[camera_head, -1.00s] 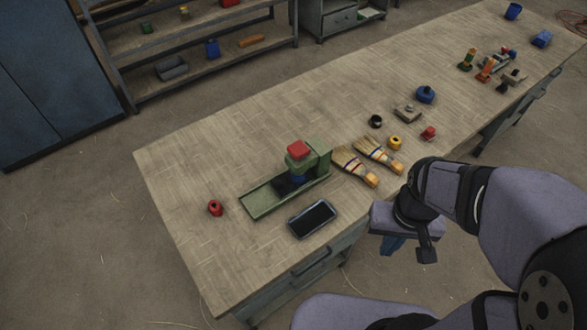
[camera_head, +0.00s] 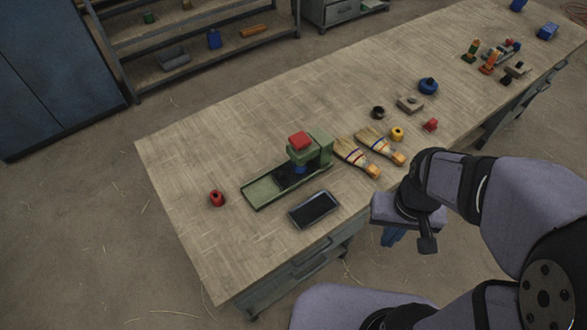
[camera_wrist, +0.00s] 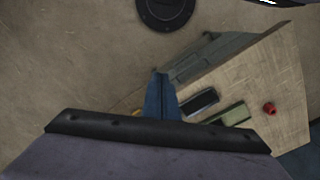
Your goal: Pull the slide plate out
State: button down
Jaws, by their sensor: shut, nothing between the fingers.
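A green slide fixture (camera_head: 262,191) lies on the table, a long tray with a raised block at its right end. A dark plate (camera_head: 289,172) shows inside the tray near the block; whether this is the slide plate I cannot tell. The fixture's green tray also shows in the wrist view (camera_wrist: 229,116), partly hidden by my gripper body. My gripper (camera_head: 394,237) is off the table's front edge, away from the fixture. Its blue fingers (camera_wrist: 160,78) are shut and empty.
A dark flat tablet-like item (camera_head: 314,209) lies in front of the fixture. Two brushes (camera_head: 356,156) lie to its right, and a red spool (camera_head: 217,198) to its left. The table's left part (camera_head: 185,150) is clear.

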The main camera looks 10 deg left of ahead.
aim_at(281, 174)
jog(key=c, duration=2.5)
grip_release()
